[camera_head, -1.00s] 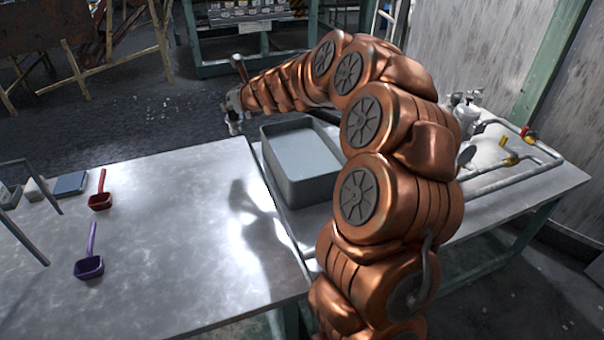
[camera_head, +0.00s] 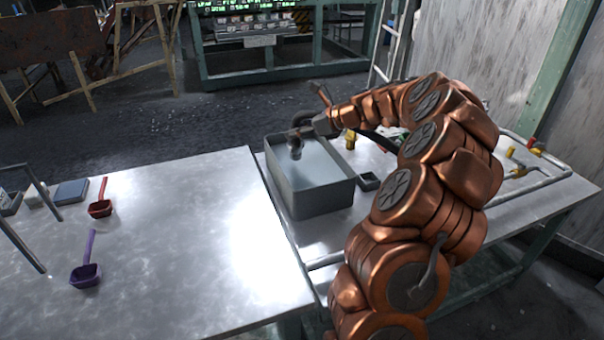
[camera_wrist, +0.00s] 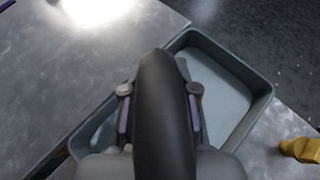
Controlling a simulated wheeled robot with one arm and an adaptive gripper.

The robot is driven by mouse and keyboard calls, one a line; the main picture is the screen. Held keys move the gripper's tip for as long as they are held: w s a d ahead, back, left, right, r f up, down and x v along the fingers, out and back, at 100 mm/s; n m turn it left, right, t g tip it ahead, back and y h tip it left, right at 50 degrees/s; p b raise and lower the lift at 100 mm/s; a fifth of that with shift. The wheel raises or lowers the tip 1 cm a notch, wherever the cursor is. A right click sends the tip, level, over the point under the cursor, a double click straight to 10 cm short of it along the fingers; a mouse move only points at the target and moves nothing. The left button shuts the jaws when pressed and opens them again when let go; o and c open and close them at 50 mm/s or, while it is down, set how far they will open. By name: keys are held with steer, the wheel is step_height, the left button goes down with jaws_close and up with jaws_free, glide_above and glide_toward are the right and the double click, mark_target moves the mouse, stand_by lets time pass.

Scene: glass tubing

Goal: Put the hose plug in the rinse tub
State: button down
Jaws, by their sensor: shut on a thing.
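The rinse tub (camera_head: 322,203) is a grey rectangular basin with a pale blue-grey inside, standing near the left end of the right-hand table. My gripper (camera_head: 296,140) is above the tub, toward its far side. It is shut on a dark, rounded, elongated thing, which I take to be the hose plug (camera_wrist: 161,95). In the wrist view this thing fills the space between the two fingers and hides part of the tub (camera_wrist: 262,98) below. In the head view the held plug is small and hard to tell from the fingertips.
A small dark open box (camera_head: 369,182) stands right of the tub, and a yellow fitting (camera_head: 350,139) is behind it. Pipes (camera_head: 545,178) lie at the table's right. A red scoop (camera_head: 101,207) and a purple scoop (camera_head: 86,273) lie on the left table, whose middle is clear.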

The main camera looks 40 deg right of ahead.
mark_target(299, 158)
step_height(299, 158, down, 9)
steer(key=shift+f+b, duration=0.2)
steer(key=shift+b, duration=0.95)
steer(key=c, duration=0.9)
jaws_free()
steer(key=shift+f, duration=0.1)
steer(key=shift+s+d+r, duration=0.15)
steer(key=shift+s+r, duration=0.05)
steer(key=shift+r, duration=0.15)
steer(key=p+v, duration=0.2)
steer(key=v, duration=0.9)
steer(key=shift+s, duration=0.25)
